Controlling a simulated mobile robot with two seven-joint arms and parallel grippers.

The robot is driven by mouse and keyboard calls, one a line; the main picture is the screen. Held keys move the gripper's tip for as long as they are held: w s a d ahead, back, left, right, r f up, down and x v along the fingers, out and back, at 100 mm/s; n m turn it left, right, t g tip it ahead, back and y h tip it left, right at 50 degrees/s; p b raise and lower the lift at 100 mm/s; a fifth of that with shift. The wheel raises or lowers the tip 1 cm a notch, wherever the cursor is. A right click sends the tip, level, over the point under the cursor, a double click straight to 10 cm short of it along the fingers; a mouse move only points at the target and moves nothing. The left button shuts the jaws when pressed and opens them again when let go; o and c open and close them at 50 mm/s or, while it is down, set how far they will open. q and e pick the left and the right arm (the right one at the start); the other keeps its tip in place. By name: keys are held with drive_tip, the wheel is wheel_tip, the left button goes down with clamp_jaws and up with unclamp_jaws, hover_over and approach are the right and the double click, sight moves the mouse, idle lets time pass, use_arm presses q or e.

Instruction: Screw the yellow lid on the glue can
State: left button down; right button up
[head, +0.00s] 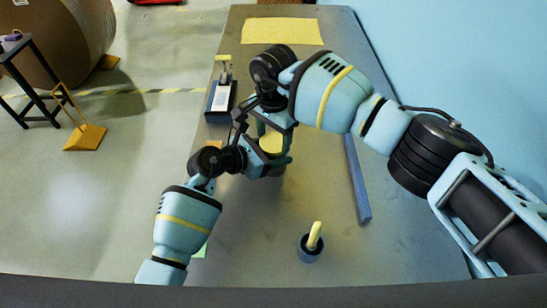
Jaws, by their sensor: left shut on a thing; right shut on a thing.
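The yellow lid (271,143) shows as a small round yellow patch between my two grippers, over the middle of the table. My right gripper (272,132) reaches in from above in the picture and is shut on the lid. My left gripper (274,160) comes from the left, just below the lid in the picture, and is shut on the glue can. The can is almost wholly hidden by the grippers and the lid. I cannot tell whether the lid touches the can or sits level on it.
On the grey table (400,240) are a dark cup with a yellow-handled tool (312,243), a long blue bar (357,180), a dark box with a white label (220,98) and a yellow sheet (282,31). The front right is clear. A kraft roll (60,40) stands left.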

drive_tip(key=m, duration=0.4)
drive_tip(key=shift+m, duration=0.4)
drive_tip(key=m, duration=0.4)
drive_tip(key=o, duration=1.1)
drive_tip(key=shift+r, duration=2.25)
drive_tip(key=shift+c, duration=0.6)
